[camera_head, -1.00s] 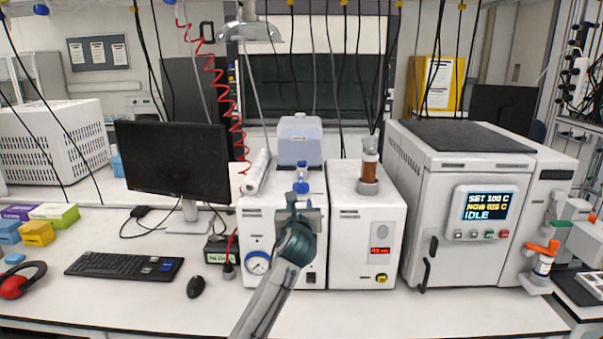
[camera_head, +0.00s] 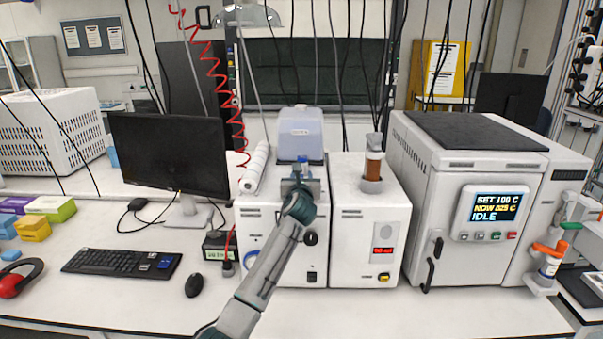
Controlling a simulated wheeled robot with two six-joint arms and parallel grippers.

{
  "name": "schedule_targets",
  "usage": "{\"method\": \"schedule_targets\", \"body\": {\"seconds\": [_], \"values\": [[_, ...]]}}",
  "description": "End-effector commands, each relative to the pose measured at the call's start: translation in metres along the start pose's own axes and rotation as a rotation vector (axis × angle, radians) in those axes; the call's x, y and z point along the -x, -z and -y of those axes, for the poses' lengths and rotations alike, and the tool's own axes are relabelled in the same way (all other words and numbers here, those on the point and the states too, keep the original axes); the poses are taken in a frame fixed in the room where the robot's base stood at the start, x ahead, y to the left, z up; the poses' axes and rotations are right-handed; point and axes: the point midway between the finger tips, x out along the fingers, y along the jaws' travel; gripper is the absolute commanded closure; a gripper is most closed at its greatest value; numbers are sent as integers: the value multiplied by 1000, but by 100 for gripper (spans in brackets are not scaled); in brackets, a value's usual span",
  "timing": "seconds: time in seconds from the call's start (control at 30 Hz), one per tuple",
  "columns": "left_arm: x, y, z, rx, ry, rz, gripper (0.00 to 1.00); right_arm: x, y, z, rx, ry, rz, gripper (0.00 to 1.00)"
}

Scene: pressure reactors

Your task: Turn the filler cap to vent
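A small blue cap-like part (camera_head: 302,165) shows above the left white unit (camera_head: 257,222), in front of a pale blue-grey box. I take it for the filler cap, but its markings and turn position are too small to read. My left gripper (camera_head: 301,183) is right at it in the picture and covers its lower part. Whether the fingers touch it, and how wide they are, is hidden by the gripper's own body. My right gripper is out of view.
Right of it stands a second white unit (camera_head: 365,225) with a red display and an amber-filled column (camera_head: 373,160). A large oven (camera_head: 459,199) reads IDLE. A monitor (camera_head: 170,153), keyboard (camera_head: 122,262) and mouse (camera_head: 194,285) are at left. The front bench strip is mostly clear.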

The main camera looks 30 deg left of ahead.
Motion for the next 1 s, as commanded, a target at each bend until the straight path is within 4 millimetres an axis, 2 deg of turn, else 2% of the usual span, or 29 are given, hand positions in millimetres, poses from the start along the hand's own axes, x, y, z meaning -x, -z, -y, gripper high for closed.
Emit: {"method": "schedule_targets", "body": {"seconds": [0.17, 0.43, 0.47, 0.6, 0.63, 1.0], "values": [[-9, 0, 0, -1, 0, 0, 65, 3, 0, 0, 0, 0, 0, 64], [-10, 0, 0, 0, 0, 0, 65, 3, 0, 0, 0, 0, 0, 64], [-10, 0, 0, 0, 0, 0, 69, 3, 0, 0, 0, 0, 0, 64], [-10, 0, 0, 0, 0, 0, 97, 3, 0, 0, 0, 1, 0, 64], [-10, 0, 0, 0, 0, 0, 100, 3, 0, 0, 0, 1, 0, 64], [-10, 1, 0, 1, -39, 0, 100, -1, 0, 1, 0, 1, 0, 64]]}}
